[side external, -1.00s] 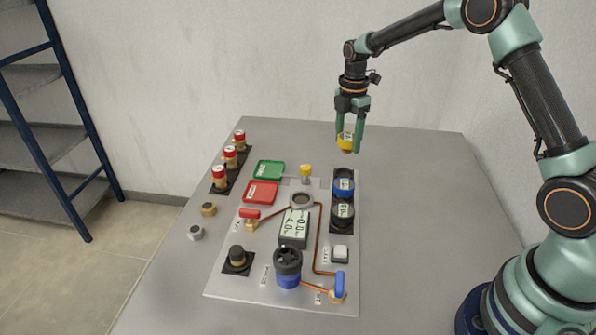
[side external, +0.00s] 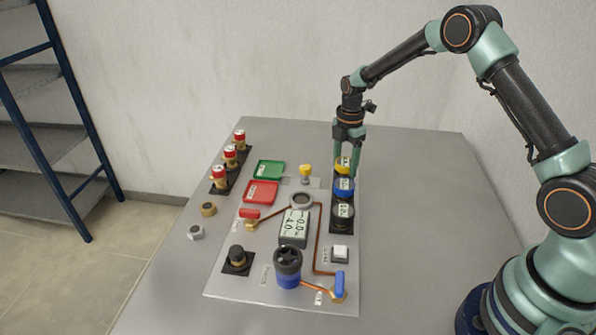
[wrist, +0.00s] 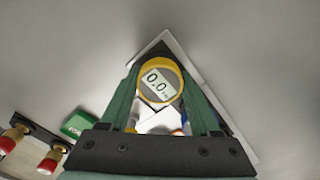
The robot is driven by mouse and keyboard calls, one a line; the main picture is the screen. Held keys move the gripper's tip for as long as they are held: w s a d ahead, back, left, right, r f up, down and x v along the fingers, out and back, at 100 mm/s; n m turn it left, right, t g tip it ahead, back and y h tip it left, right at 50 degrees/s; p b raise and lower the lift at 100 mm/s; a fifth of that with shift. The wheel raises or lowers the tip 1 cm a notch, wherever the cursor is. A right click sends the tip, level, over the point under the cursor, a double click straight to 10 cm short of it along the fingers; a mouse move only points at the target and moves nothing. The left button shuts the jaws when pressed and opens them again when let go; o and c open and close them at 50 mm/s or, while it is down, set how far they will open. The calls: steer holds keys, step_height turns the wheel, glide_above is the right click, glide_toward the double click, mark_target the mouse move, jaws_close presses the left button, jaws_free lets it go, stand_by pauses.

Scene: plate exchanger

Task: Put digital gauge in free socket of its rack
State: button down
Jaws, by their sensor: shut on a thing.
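The digital gauge (side external: 342,164) has a yellow rim, and its display reads 0.0 in the wrist view (wrist: 159,84). My gripper (side external: 346,160) is shut on it, one green finger on each side. The gauge is at the far end of the black rack (side external: 335,229) on the right of the panel. A blue-rimmed gauge (side external: 343,189) and a black gauge (side external: 343,215) sit in the rack in front of it. The far socket is hidden by the gauge and fingers, so I cannot tell whether the gauge is seated or just above it.
The panel (side external: 225,285) also carries a larger digital display (side external: 294,227), copper pipes and a blue-handled valve (side external: 339,285). A green tray (side external: 268,170) and a red tray (side external: 260,192) lie to the left. Red-topped fittings (side external: 219,176) stand at the left. The table's right side is clear.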

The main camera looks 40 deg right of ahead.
mark_target(345, 162)
steer(key=shift+c, duration=0.6)
jaws_free()
steer(key=shift+f, duration=0.1)
steer(key=s+a+r+m+t, duration=0.1)
steer(key=s+r+m, duration=0.1)
steer(key=r, duration=0.8)
steer(key=s+a+r+m, duration=0.2)
steer(key=r, duration=0.7)
steer(key=s+a+r+m+t, duration=0.2)
steer(key=s+m, duration=0.5)
steer(key=s, duration=0.1)
steer(key=s+a+r+m+t, duration=0.2)
steer(key=s+a+m, duration=0.1)
steer(key=s+m, duration=0.4)
steer(key=shift+s+t, duration=0.3)
steer(key=shift+s, duration=0.9)
